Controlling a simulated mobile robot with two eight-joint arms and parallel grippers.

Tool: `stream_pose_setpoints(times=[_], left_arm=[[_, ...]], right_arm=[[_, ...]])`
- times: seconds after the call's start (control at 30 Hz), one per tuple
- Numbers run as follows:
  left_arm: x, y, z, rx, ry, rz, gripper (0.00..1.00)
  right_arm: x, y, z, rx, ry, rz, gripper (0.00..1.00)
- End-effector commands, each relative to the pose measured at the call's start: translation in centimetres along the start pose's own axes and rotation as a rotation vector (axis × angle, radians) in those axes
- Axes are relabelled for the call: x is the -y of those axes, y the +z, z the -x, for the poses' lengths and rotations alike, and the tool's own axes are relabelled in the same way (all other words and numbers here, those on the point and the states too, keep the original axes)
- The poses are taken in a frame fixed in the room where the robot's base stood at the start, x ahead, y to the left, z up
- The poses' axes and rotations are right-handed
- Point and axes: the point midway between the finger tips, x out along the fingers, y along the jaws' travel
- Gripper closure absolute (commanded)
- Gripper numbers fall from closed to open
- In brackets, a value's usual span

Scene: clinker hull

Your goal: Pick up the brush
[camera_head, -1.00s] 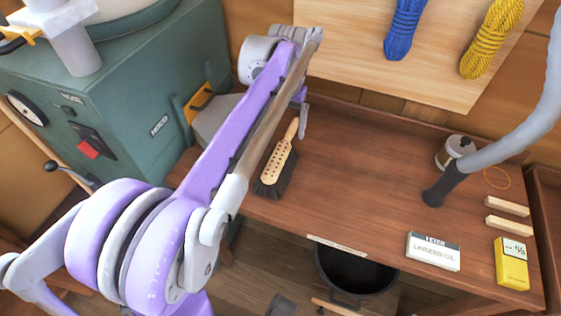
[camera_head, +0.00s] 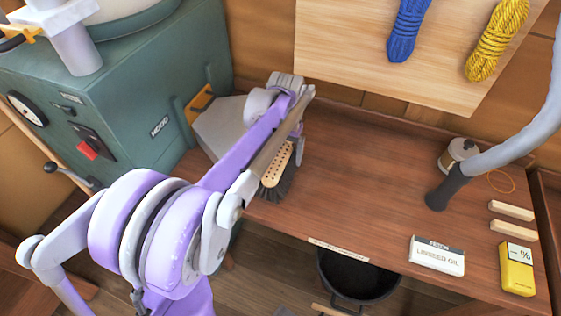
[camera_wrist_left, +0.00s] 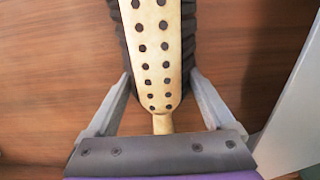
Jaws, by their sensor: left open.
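The brush (camera_head: 277,169) lies on the wooden bench with its dark bristles and pale, dotted wooden back showing. My left arm hides its handle end in the head view. My left gripper (camera_head: 298,148) is low over the brush there, mostly hidden behind its own arm. In the left wrist view the brush (camera_wrist_left: 157,50) runs between the two open fingers of the left gripper (camera_wrist_left: 161,76), one on each side. I cannot tell whether the fingers touch it. My right gripper is in neither view.
A green machine (camera_head: 130,110) stands left of the bench (camera_head: 350,180). A grey hose (camera_head: 510,145), a tin (camera_head: 459,152), a linseed oil box (camera_head: 437,256), a yellow box (camera_head: 517,268) and two wood strips are at the right. The bench middle is clear. A black bucket (camera_head: 355,275) stands below.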

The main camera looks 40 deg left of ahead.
Motion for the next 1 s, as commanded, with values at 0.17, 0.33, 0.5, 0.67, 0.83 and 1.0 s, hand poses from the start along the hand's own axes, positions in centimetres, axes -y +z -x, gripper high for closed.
stream_pose_setpoints(times=[0.17, 0.33, 0.5, 0.67, 0.83, 1.0], left_arm=[[0.0, 0.0, 0.0, 0.000, 0.000, 0.000, 0.23], [0.0, 0.0, 0.1, 0.000, 0.000, 0.000, 0.54], [0.0, 0.0, 0.1, 0.000, 0.000, 0.000, 0.84], [0.0, 0.0, 0.1, 0.000, 0.000, 0.000, 1.00], [0.0, 0.0, 0.1, 0.000, 0.000, 0.000, 1.00], [0.0, 0.0, 1.2, 0.000, 0.000, 0.000, 1.00]], right_arm=[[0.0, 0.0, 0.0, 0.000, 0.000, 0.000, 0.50], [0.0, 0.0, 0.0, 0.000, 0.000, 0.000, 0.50], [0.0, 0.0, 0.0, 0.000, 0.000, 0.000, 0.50], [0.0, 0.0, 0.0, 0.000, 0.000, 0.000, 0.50], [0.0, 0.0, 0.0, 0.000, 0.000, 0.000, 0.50], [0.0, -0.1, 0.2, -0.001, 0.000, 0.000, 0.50]])
